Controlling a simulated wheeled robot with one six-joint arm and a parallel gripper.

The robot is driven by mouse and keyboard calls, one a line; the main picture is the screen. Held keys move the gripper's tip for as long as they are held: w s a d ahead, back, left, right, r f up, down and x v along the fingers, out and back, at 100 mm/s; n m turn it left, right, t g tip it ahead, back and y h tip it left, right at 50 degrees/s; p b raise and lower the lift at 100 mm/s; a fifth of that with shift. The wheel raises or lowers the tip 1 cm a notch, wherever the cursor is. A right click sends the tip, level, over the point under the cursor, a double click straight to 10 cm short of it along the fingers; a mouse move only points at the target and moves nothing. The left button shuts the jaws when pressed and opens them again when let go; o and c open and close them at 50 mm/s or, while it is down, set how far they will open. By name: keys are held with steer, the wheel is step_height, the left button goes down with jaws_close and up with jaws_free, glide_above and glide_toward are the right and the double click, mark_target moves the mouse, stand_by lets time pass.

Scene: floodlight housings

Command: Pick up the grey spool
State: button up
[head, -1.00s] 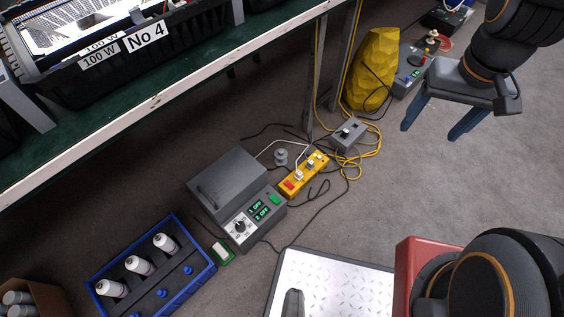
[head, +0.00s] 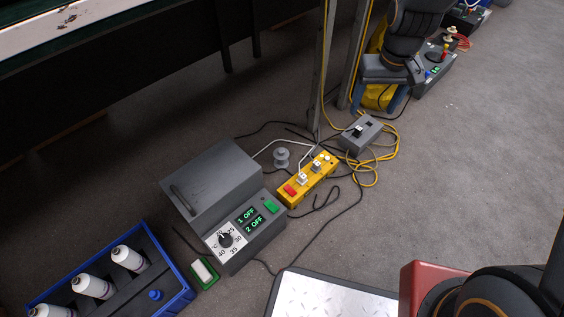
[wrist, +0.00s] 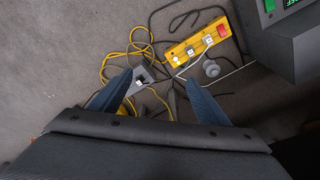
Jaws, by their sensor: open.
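The grey spool (head: 281,158) stands on the floor between the grey control box and the yellow power strip in the head view. In the wrist view the spool (wrist: 211,68) shows beyond my fingertips, beside the yellow strip and a pale cable. My gripper (head: 379,109) is in the head view at the upper right, above the floor and to the right of the spool. Its two blue fingers are spread and empty; they also show in the wrist view (wrist: 160,82). The spool is apart from the fingers.
The grey control box (head: 221,190) stands left of the spool. A yellow power strip (head: 309,181), a small grey switch box (head: 360,136) and loose cables lie close on its right. A table leg (head: 325,75) rises behind. A blue crate (head: 175,267) holds white bottles.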

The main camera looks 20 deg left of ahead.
steer(key=w+a+f+n, duration=0.3)
steer(key=w+a+f, duration=0.2)
steer(key=a+f, duration=0.7)
steer(key=n+g, duration=0.2)
steer(key=n, duration=0.1)
glide_above(281, 150)
step_height(281, 150, down, 13)
steer(key=shift+d+f, duration=0.1)
steer(key=shift+d, duration=0.05)
steer(key=shift+a+f, duration=0.2)
steer(key=shift+f, duration=0.1)
steer(key=shift+d+f+b, duration=0.1)
steer(key=shift+f+b, duration=2.2)
steer(key=shift+f, duration=1.6)
steer(key=shift+r, duration=0.1)
steer(key=c, duration=1.1)
steer(key=shift+c, duration=0.2)
step_height(281, 150, up, 10)
steer(key=p, duration=0.5)
